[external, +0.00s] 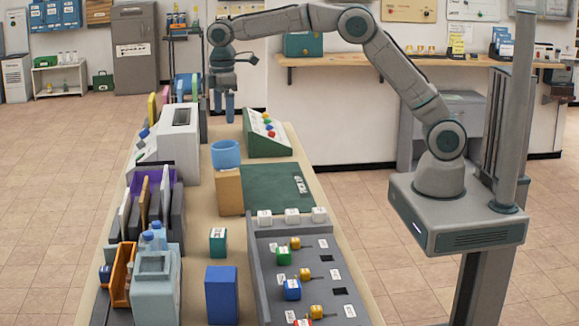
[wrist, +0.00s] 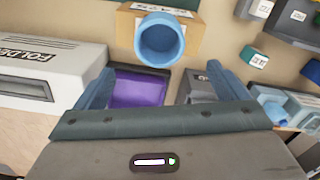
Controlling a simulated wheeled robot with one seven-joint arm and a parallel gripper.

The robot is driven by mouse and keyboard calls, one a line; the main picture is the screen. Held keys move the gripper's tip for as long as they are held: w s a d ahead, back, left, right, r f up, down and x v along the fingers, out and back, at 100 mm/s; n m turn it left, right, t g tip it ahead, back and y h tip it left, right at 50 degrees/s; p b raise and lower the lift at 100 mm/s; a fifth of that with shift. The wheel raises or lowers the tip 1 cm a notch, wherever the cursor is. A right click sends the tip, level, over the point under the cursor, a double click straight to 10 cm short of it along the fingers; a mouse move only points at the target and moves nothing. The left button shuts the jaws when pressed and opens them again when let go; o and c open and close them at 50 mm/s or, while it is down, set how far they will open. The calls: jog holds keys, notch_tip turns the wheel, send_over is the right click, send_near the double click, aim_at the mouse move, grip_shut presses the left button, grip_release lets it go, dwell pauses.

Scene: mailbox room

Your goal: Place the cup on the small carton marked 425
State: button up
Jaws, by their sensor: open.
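The light-blue cup (external: 225,154) stands upright by the far end of a tan carton (external: 228,192). In the wrist view the open cup (wrist: 161,40) overlaps the tan carton (wrist: 124,24); I cannot tell whether it rests on it or stands beside it. The tan carton carries a printed label, and a small teal carton (external: 217,242) with a white label stands nearer the camera; I cannot read 425 on either. My gripper (external: 224,112) hangs above the table beyond the cup, apart from it. In the wrist view my gripper (wrist: 159,70) is open and empty.
A white folder machine (external: 180,140) and a purple-lined rack (external: 150,185) line the left side. A green mat (external: 270,190) and grey switch panel (external: 305,270) lie on the right. A dark-blue box (external: 221,295) stands in front. Bare tabletop shows around the teal carton.

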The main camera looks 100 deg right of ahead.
jog(key=s+a+r+m+t, duration=0.1)
jog(key=s+a+r, duration=0.35)
jog(key=s, duration=0.45)
jog(key=s+a+r+m+t, duration=0.1)
jog(key=s+a+r, duration=0.2)
jog(key=s+a, duration=0.4)
jog(key=s+a+f, duration=0.2)
jog(key=s+f, duration=0.1)
jog(key=s, duration=0.6)
jog(key=s+a+f+m+t, duration=0.1)
jog(key=s+f, duration=0.3)
jog(key=s, duration=0.6)
jog(key=shift+a+t, duration=0.3)
jog(key=shift+a, duration=0.05)
